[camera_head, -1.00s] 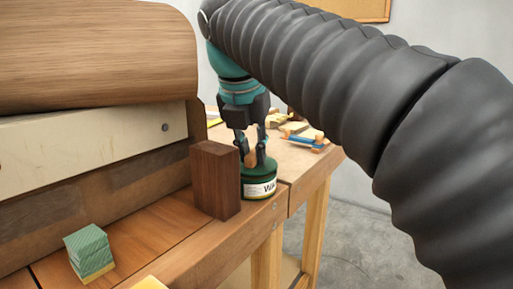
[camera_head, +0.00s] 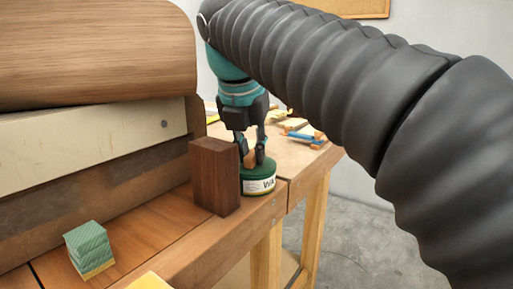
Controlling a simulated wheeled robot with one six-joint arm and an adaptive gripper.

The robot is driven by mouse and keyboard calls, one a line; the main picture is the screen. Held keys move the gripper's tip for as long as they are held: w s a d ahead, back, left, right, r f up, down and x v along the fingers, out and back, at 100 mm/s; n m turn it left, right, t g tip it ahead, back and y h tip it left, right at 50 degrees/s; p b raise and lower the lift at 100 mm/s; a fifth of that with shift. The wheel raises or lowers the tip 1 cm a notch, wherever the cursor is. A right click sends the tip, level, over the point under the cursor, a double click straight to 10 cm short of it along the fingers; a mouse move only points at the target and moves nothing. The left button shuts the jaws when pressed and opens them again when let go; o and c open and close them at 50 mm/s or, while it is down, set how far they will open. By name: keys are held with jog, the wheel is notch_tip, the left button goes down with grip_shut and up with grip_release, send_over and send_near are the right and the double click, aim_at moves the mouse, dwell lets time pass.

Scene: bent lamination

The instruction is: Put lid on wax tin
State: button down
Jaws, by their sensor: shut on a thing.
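The wax tin (camera_head: 262,187) is a low round tin with a pale label and dark lettering. It stands on the workbench, just right of and behind a dark wood block. The dark green lid (camera_head: 266,171) is at the top of the tin and appears level; I cannot tell whether it is fully seated. My gripper (camera_head: 250,156) points down over the lid, with its dark fingers shut on the lid's wooden knob (camera_head: 249,159). The block hides the tin's left edge.
The upright dark wood block (camera_head: 215,178) stands close beside the tin. A green-and-yellow sponge-like block (camera_head: 89,250) lies front left. A large curved wooden form (camera_head: 95,55) fills the left. Blue-handled tools (camera_head: 305,136) lie behind. The bench edge is close on the right.

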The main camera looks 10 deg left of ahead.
dwell(0.3)
jog(key=c, duration=0.6)
grip_release()
jog(key=shift+r+p, duration=1.05)
jog(key=shift+r, duration=2.9)
